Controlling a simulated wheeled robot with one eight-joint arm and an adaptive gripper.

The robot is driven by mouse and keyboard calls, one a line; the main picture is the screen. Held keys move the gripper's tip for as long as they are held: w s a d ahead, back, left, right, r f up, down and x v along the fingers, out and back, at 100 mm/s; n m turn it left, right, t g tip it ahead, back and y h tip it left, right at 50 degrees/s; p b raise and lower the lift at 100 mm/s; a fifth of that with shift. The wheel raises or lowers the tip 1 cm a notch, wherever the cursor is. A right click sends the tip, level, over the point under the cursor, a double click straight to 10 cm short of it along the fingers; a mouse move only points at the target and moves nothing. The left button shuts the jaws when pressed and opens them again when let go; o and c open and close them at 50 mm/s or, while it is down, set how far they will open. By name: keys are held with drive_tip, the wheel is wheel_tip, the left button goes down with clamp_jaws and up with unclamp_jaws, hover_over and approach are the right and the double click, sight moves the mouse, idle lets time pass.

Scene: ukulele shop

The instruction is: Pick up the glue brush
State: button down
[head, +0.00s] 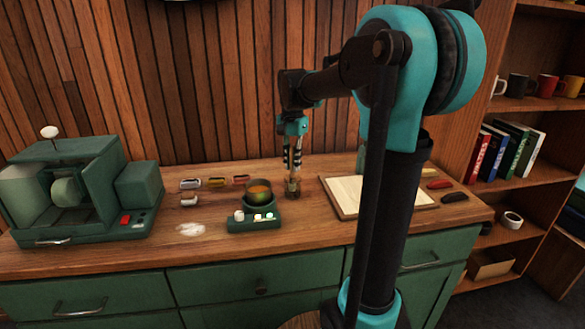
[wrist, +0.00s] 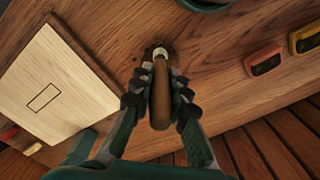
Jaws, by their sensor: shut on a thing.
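The glue brush shows in the wrist view as a brown wooden handle (wrist: 160,100) with a pale band at its far end. My gripper (wrist: 161,76) is shut on this handle, one finger on each side. The bristles are hidden.
A green glue warmer with an amber-filled pot (head: 258,190) stands just left of the jar. A pale board (head: 345,194) lies to the right. The counter's front strip is clear.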

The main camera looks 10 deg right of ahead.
wheel_tip(320, 180, up, 18)
idle(0.4)
idle(3.2)
